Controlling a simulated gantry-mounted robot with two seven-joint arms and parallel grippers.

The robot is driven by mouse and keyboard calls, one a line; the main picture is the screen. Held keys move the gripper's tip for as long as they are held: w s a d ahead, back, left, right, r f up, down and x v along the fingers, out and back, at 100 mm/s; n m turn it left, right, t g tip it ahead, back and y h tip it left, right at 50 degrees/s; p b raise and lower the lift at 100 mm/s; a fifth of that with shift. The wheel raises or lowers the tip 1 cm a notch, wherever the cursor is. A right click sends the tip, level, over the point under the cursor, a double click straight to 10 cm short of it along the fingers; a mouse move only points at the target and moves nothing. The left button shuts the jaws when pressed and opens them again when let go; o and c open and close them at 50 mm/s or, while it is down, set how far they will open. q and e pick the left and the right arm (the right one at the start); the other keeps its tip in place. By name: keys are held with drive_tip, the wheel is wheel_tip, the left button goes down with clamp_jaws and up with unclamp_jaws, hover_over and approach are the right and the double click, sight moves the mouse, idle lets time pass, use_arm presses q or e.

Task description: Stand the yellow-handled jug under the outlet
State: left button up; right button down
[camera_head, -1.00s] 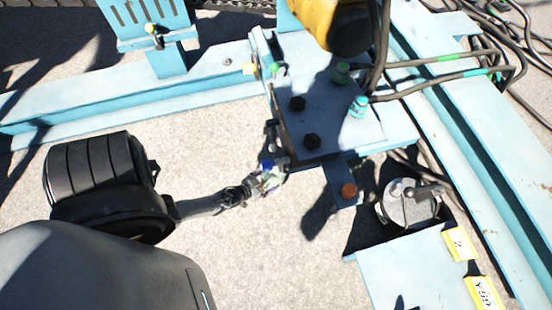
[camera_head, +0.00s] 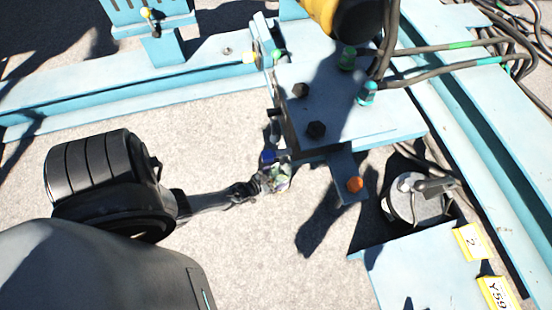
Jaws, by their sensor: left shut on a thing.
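My left gripper (camera_head: 268,182) comes in from the left, just below the near left corner of a blue steel plate. It is shut on a small, partly clear thing (camera_head: 282,175) with pale green and blue patches. The thing is too small to tell whether it is the jug, and no yellow handle shows on it. I cannot make out the outlet for certain; small fittings (camera_head: 274,136) at the plate's left edge are partly in shadow. My right gripper is not in view.
The blue plate (camera_head: 400,122) carries black bolts and green-capped fittings. A tab with an orange bolt (camera_head: 354,184) juts from its near side. A grey round canister (camera_head: 415,203) stands to the right. Cables (camera_head: 445,68) cross the upper right. Bare ground lies below the gripper.

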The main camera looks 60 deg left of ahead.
use_arm(q)
drive_tip(key=shift+r, duration=0.1)
drive_tip(key=shift+a, duration=0.1)
drive_tip(key=o, duration=1.1)
